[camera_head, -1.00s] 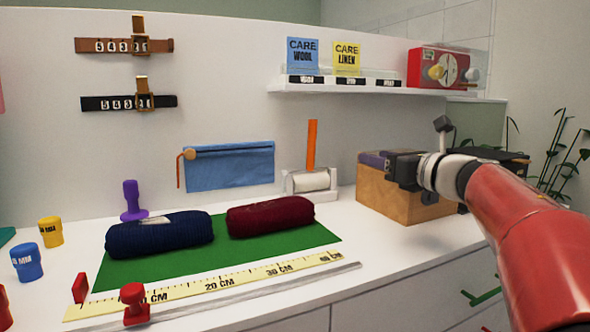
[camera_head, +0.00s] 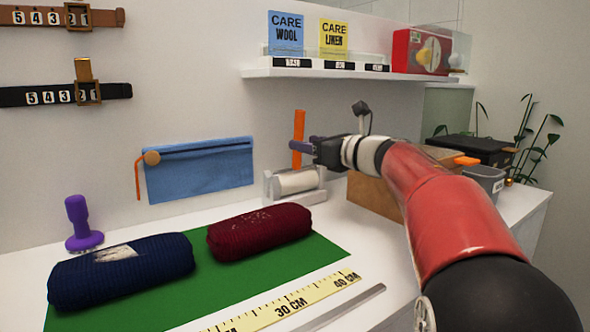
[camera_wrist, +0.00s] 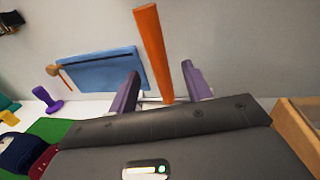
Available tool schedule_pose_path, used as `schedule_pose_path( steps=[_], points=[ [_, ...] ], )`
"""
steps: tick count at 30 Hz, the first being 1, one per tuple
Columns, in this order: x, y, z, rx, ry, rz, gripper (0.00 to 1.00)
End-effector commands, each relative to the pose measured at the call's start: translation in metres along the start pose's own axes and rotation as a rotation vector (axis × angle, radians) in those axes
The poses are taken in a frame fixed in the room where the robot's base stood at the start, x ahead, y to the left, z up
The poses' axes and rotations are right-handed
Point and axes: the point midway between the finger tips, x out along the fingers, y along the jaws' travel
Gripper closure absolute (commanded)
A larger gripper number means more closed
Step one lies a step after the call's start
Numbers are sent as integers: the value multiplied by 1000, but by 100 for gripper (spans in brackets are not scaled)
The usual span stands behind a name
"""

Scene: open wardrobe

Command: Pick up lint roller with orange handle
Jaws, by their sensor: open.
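The lint roller's orange handle (camera_head: 298,138) stands upright from its white roller (camera_head: 296,181), which rests in a pale stand (camera_head: 311,196) on the counter by the wall. My gripper (camera_head: 300,146) is open, with its purple fingers at the height of the handle. In the wrist view the orange handle (camera_wrist: 153,50) rises between the two purple fingers of my gripper (camera_wrist: 160,90), nearer the right one. Whether a finger touches the handle cannot be told. The roller itself is hidden in the wrist view behind my gripper body.
A blue pouch (camera_head: 199,170) hangs on the wall to the left. A shelf (camera_head: 350,73) with care cards runs above. A wooden box (camera_head: 372,196) stands to the right, under my arm. Navy (camera_head: 122,269) and maroon (camera_head: 259,231) knit rolls lie on a green mat (camera_head: 215,285) in front.

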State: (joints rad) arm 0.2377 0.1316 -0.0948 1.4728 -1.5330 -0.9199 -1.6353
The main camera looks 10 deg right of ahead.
Motion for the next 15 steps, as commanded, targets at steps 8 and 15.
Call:
schedule_pose_path(
  steps=[8, 15],
  points=[
    [37, 0, 1, 1, 0, 1, 51],
    [37, 0, 0, 0, 0, 0, 57]
  ],
)
